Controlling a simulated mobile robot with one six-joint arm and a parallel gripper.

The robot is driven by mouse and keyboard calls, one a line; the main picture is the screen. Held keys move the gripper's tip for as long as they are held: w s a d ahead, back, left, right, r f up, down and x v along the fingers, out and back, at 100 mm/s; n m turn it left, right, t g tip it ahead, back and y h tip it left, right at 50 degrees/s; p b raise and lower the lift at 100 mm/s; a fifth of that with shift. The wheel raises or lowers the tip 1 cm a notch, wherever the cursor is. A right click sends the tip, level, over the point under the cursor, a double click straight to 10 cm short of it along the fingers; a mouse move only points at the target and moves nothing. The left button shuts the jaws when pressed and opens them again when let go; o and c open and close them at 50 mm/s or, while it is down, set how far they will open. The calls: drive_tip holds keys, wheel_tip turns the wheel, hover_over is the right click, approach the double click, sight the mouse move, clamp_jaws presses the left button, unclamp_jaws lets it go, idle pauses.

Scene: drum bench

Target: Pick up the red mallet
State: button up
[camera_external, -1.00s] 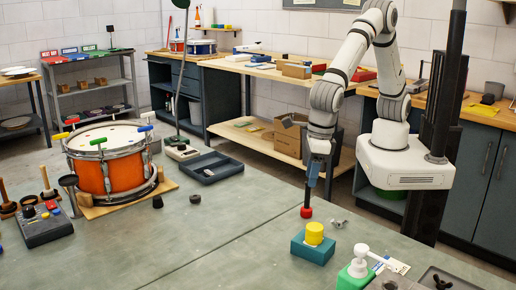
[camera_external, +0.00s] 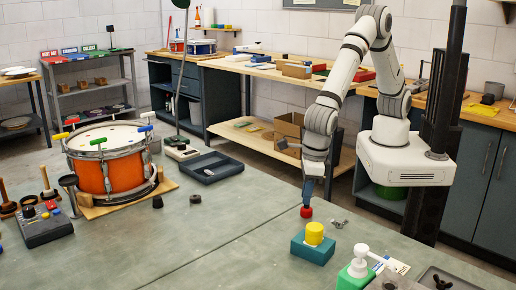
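The red mallet's round head (camera_external: 306,212) rests on the green bench top, left of the wing-nut-like metal part and behind the teal block. Its handle is mostly hidden behind or between the fingers of my gripper (camera_external: 307,196). My gripper points down from above and its tip is right over the red head, close to it or touching. The fingers are too small and dark to tell whether they are open or shut on the handle.
A teal block with a yellow knob (camera_external: 313,240) stands just in front of the gripper. An orange drum (camera_external: 107,170) and a dark tray (camera_external: 208,168) are to the left.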

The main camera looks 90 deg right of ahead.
clamp_jaws()
